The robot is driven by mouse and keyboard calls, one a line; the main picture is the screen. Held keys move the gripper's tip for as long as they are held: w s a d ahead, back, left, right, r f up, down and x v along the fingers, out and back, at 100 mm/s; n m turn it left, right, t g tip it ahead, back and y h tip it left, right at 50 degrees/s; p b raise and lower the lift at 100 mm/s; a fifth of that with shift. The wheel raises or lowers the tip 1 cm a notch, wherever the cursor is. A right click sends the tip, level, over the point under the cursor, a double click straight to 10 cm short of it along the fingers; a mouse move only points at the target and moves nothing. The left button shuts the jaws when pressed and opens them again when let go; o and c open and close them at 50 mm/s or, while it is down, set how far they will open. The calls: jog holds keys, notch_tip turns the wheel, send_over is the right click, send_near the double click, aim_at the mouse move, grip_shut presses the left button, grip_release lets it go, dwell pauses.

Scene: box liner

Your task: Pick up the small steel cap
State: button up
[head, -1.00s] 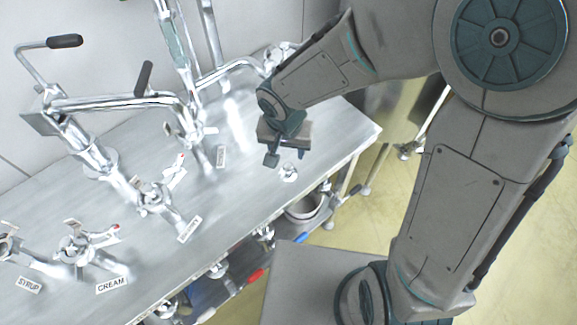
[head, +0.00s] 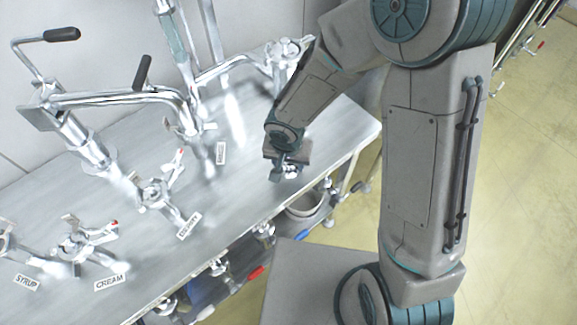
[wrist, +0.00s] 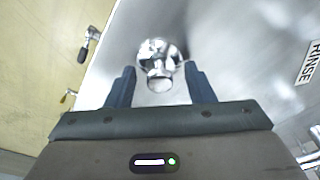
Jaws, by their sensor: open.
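The small steel cap (wrist: 158,62) is a shiny round piece near the table's edge. In the wrist view it lies ahead of my gripper (wrist: 160,86), in line with the gap between the two blue fingers. The fingers are apart and nothing is held. In the head view my gripper (head: 284,174) is low over the table, and the cap (head: 291,172) shows only partly beside the fingers. I cannot tell whether the fingers touch it.
The steel table (head: 240,195) carries several chrome fittings with levers (head: 158,190) and labels such as CREAM (head: 109,282) and RINSE (wrist: 308,62). A pot (head: 303,205) is below the table edge. The table around the cap is mostly clear.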

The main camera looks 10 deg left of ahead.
jog(key=shift+c, duration=0.2)
grip_shut()
